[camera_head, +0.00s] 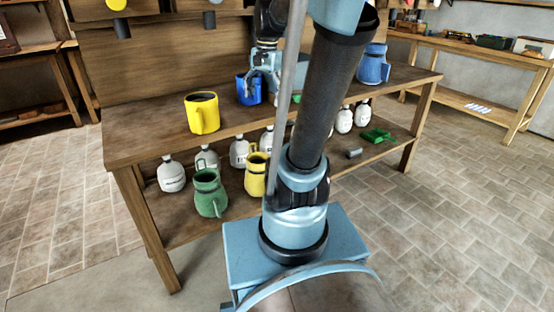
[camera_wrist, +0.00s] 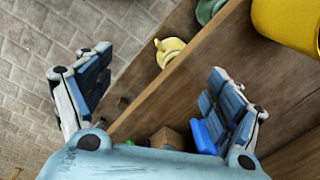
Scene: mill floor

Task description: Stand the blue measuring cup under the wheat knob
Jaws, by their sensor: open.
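A bright blue cup (camera_head: 243,89), which looks like the measuring cup, stands upright on the bench top (camera_head: 142,147). My gripper (camera_head: 262,82) is beside it and partly covers its right side. In the wrist view my gripper (camera_wrist: 158,95) is open, its two fingers wide apart. A bright blue piece (camera_wrist: 204,139) shows by the right finger, mostly hidden; I cannot tell whether they touch. No wheat label is readable on either.
A yellow cup (camera_head: 202,113) stands left of the blue cup and also shows in the wrist view (camera_wrist: 290,20). A lighter blue jug (camera_head: 372,68) stands at the right end. The lower shelf holds a green jug (camera_head: 209,194), a yellow jug (camera_head: 256,178) and several white bottles.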

